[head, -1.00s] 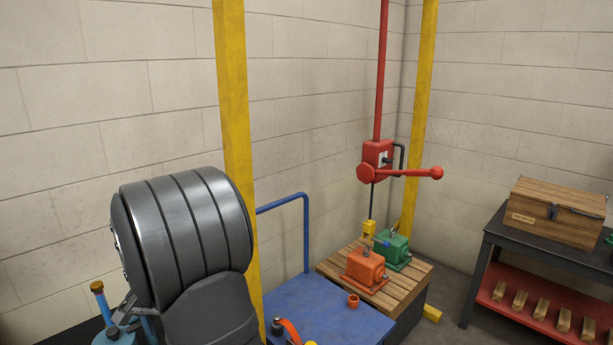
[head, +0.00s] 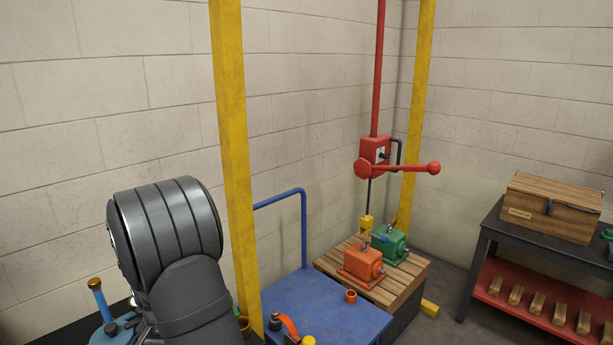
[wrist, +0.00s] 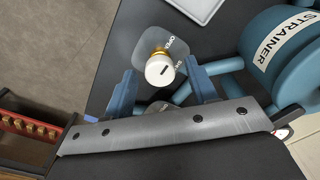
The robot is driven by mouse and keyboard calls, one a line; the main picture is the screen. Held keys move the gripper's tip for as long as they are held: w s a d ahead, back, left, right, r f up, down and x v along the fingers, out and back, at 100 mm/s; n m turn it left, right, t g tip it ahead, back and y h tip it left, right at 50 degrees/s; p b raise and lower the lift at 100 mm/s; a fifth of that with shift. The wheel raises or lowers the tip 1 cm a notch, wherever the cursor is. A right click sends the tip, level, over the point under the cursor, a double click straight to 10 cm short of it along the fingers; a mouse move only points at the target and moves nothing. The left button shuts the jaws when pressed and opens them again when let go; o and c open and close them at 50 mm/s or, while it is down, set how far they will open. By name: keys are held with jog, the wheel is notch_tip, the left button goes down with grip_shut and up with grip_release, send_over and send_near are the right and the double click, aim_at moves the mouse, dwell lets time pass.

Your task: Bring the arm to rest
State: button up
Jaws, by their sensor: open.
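In the wrist view my gripper (wrist: 160,67) shows two blue-grey fingers spread apart, with nothing held between them. A white knob with a brass collar (wrist: 160,72) appears in the gap between the fingers, on a grey plate. I cannot tell how far it is below the fingertips. A blue cylindrical body (wrist: 290,60) labelled STRAINER lies to the right of the fingers. In the head view my dark grey arm stands at the lower left and hides most of my gripper.
An orange motor (head: 360,263) and a green motor (head: 390,243) sit on a wooden pallet (head: 408,277). A blue cart (head: 330,311), a yellow post (head: 232,150) and a red lever (head: 405,168) stand nearby. A wooden box (head: 550,208) is on a dark bench at right.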

notch_tip(320, 180, up, 18)
jog(key=f, duration=0.1)
notch_tip(320, 180, down, 17)
jog(key=shift+f, duration=0.1)
jog(key=m, duration=0.8)
jog(key=shift+m, duration=0.4)
jog(key=m, duration=0.8)
dwell(0.5)
dwell(0.3)
